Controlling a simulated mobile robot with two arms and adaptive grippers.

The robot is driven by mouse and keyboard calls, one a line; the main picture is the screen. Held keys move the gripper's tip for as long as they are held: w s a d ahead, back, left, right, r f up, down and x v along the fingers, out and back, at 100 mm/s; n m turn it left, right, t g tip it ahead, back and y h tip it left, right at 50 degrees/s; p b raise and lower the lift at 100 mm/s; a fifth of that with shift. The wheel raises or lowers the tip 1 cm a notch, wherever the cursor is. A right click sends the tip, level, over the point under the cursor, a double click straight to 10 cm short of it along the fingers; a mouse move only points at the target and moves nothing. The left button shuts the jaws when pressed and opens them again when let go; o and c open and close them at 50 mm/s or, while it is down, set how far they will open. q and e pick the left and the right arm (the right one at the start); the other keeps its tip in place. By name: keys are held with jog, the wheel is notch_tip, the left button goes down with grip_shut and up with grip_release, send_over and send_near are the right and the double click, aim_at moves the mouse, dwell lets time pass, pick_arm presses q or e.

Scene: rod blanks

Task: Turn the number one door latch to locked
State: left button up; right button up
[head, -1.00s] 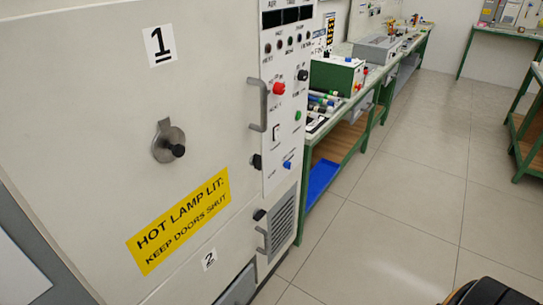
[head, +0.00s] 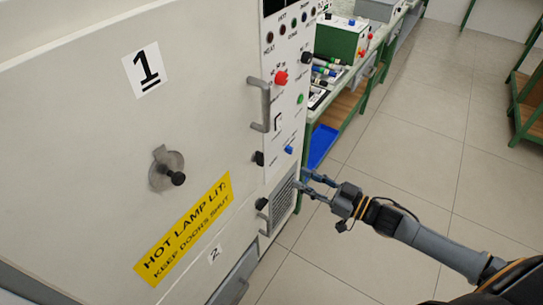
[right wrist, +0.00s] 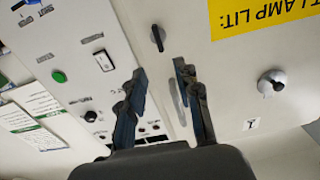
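The number one door (head: 90,130) is a large pale panel marked with a "1" label (head: 146,68). A small black latch knob (head: 258,158) sits at its right edge, below the grey door handle (head: 264,105). In the right wrist view, which is upside down, the latch (right wrist: 157,38) looks like an elongated black knob running roughly up and down the picture. My right gripper (head: 304,184) is open and empty, right of the latch and apart from it. The open fingers also show in the right wrist view (right wrist: 160,70). My left gripper is out of view.
A round plate with a black knob (head: 168,172) is on the door, above a yellow sign (head: 184,228). A second black knob (head: 262,203) sits below, near the vent grille (head: 284,207). The control panel (head: 290,100) is beside the door.

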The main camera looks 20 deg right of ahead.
jog(key=p, duration=0.1)
send_near(263, 160)
jog(key=w, duration=0.2)
jog(key=x, duration=0.2)
jog(key=p+x, duration=0.1)
jog(key=x, duration=0.4)
jog(key=shift+s+a, duration=0.25)
jog(key=shift+a, duration=0.15)
grip_shut()
